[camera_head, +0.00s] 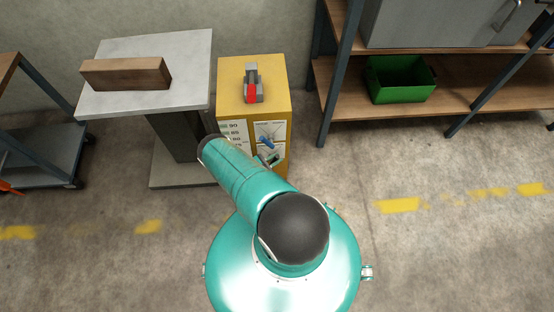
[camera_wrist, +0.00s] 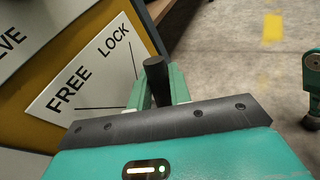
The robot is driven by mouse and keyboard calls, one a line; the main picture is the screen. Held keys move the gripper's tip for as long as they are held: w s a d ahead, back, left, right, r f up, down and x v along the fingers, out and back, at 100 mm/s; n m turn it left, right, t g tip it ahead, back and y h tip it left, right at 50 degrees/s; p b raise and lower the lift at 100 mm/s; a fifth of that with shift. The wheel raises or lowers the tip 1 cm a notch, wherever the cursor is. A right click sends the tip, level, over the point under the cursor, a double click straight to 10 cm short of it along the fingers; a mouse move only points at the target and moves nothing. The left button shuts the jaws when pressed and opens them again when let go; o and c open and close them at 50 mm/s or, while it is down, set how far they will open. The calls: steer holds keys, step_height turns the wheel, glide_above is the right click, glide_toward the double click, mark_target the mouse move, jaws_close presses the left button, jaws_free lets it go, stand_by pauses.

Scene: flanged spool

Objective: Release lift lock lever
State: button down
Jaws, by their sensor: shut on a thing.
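The lever shows as a black round-ended handle (camera_wrist: 155,70) in the wrist view. It sits between the two green fingers of my gripper (camera_wrist: 158,88), which is shut on it. A white label plate (camera_wrist: 90,75) with "FREE" and "LOCK" lies to the left of the handle. The handle end is nearer to "LOCK" than to "FREE". The lever's base and pivot are hidden behind my gripper. In the head view, the yellow cabinet (camera_head: 279,98) carries the front panels, and my arm covers part of its front. The lever cannot be made out there.
A grey and red fitting (camera_head: 251,85) is on the cabinet top. A pedestal table (camera_head: 190,55) with a wooden block (camera_head: 126,74) stands to the left. A shelf rack (camera_head: 470,90) with a green bin (camera_head: 400,80) is at right. Floor at right is open.

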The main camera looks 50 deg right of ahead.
steer(key=shift+w+a+h, duration=0.1)
steer(key=shift+w+h, duration=0.1)
steer(key=shift+h, duration=0.1)
steer(key=c, duration=1.3)
jaws_free()
steer(key=shift+c, duration=0.2)
steer(key=shift+a, duration=0.15)
steer(key=v, duration=1.3)
steer(key=shift+w+a, duration=0.2)
steer(key=shift+a, duration=0.1)
